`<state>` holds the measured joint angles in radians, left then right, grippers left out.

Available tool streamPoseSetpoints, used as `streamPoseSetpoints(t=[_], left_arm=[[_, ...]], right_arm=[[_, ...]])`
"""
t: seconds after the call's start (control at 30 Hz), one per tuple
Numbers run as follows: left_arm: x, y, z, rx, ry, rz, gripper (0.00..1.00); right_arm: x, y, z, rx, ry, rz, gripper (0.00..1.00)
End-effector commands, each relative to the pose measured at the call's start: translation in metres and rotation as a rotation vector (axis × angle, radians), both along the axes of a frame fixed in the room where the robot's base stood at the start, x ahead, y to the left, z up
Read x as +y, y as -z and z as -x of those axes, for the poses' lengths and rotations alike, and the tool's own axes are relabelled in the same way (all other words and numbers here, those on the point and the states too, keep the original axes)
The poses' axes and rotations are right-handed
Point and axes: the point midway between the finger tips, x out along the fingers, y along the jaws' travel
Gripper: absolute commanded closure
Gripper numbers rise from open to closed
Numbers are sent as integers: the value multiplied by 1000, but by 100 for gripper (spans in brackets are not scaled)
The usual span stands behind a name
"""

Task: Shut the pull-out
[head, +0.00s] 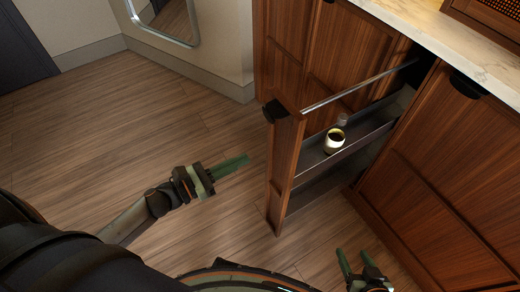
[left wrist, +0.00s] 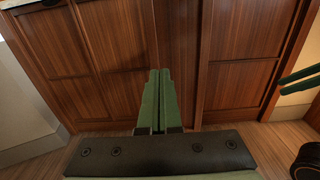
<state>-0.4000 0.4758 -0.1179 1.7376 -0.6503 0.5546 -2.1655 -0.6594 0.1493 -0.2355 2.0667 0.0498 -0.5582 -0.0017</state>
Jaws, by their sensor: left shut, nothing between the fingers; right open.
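The pull-out (head: 285,172) is a narrow wooden-fronted drawer standing well out from the cabinet in the head view. It has a dark handle on its front's top edge, a metal rail and grey shelves. A small light-coloured jar (head: 334,140) with dark contents sits on its upper shelf. My left gripper (head: 247,160) is shut and empty, a little left of the pull-out's front and apart from it. Its green fingers also show closed in the left wrist view (left wrist: 158,92), with wooden fronts beyond. My right gripper (head: 354,252) is open and empty, low and to the right of the pull-out.
Wooden cabinet doors (head: 440,180) flank the pull-out, under a pale marble counter (head: 450,40). The wooden floor (head: 110,120) left of the pull-out is clear. A mirror (head: 165,18) hangs on the wall at the back left.

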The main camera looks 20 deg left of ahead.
Motion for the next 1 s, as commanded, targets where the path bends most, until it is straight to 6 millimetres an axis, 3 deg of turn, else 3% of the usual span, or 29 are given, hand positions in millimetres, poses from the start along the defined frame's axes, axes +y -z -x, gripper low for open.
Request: streamPoseSetpoints(t=[0.2, 0.4, 1.0], left_arm=[[-24, -1, -31, -2, 1, 3, 100], [-36, 0, -46, 0, 0, 3, 100], [-40, 0, -52, 0, -1, 2, 100]], right_arm=[[3, -1, 0, 2, 3, -8, 36], [3, -1, 0, 2, 2, -8, 36], [1, 0, -1, -1, -3, -1, 36]])
